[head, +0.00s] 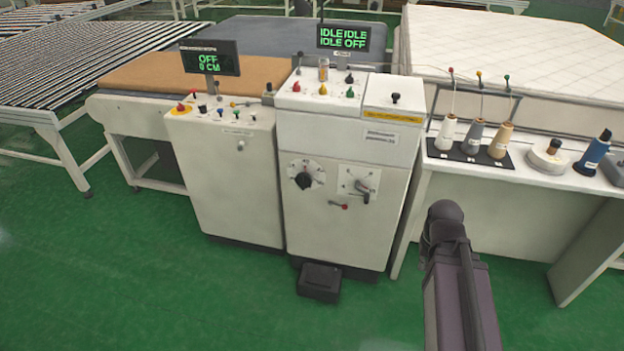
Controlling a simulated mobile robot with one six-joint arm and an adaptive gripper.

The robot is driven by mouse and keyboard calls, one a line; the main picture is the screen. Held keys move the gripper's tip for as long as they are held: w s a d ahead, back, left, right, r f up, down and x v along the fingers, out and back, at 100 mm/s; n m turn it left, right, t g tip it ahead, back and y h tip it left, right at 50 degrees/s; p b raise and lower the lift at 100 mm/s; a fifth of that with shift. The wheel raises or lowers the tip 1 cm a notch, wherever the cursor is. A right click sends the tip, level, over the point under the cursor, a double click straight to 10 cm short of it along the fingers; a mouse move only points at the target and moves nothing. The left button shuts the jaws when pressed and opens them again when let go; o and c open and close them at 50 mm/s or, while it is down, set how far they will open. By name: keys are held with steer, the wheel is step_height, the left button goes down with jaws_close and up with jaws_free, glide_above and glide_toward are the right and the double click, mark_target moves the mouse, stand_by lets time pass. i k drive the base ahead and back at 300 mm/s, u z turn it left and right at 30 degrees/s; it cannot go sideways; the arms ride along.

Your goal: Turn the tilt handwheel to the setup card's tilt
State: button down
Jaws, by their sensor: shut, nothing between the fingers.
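The white machine cabinet (335,230) stands in the middle of the head view. Its front carries a round black knob (303,181) on a white dial and, to the right, a grey crank-like handle (363,188) on a white plate. I cannot tell which of these is the tilt handwheel, and their markings are too small to read. A small red-ended lever (340,206) sits below them. I cannot make out a setup card. My dark arm rises at the lower right, apart from the cabinet, and my gripper does not show.
A black foot pedal (319,282) lies on the green floor before the cabinet. A lower control cabinet (225,185) adjoins on the left. The table (430,166) on the right bears thread cones (500,141). A display reads "IDLE" and "OFF" (343,37).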

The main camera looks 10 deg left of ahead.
mark_target(303, 181)
steer(key=z, duration=0.3)
steer(key=i, duration=0.9)
steer(key=u, duration=0.4)
